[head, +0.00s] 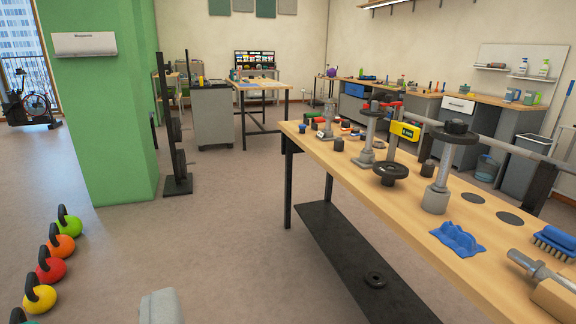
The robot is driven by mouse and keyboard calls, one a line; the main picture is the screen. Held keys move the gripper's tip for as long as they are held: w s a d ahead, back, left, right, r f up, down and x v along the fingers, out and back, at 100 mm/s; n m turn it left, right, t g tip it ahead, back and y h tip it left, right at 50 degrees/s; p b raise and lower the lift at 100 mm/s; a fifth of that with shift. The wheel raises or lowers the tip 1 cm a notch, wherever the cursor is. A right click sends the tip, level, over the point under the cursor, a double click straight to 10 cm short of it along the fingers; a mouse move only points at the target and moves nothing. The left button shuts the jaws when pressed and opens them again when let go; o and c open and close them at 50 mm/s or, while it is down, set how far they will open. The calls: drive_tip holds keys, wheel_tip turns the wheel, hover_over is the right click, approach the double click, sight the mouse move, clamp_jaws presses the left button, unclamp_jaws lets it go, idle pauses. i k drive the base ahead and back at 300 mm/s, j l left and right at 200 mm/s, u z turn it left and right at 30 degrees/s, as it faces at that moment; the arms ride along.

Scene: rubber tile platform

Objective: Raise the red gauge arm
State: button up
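A small red bar (391,104), perhaps the gauge arm, shows near the top of a grey post stand (369,140) on the long wooden workbench (418,228). It is small and partly mixed with the parts around it, so its tilt is hard to tell. A yellow block (405,130) with a dark label is just to its right and lower. A second grey post stand (440,185) with a black disc on top stands nearer. My gripper is not visible in the head view.
A black handwheel (390,173), a blue cloth (457,239) and a blue brush (555,242) are on the workbench. Several kettlebells (51,264) line the floor at left. A green pillar (105,120) and a black rack (175,140) stand beyond. The floor left of the workbench is open.

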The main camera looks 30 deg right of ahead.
sight(389, 97)
drive_tip(key=i+z, duration=0.25)
drive_tip(key=z, duration=0.15)
drive_tip(key=i+z, duration=0.3)
drive_tip(key=z, duration=0.15)
drive_tip(key=i+j+z, duration=0.2)
drive_tip(key=z, duration=0.2)
drive_tip(key=i+j+z, duration=0.2)
drive_tip(key=z, duration=0.25)
drive_tip(key=i+j, duration=1.35)
drive_tip(key=i, duration=0.25)
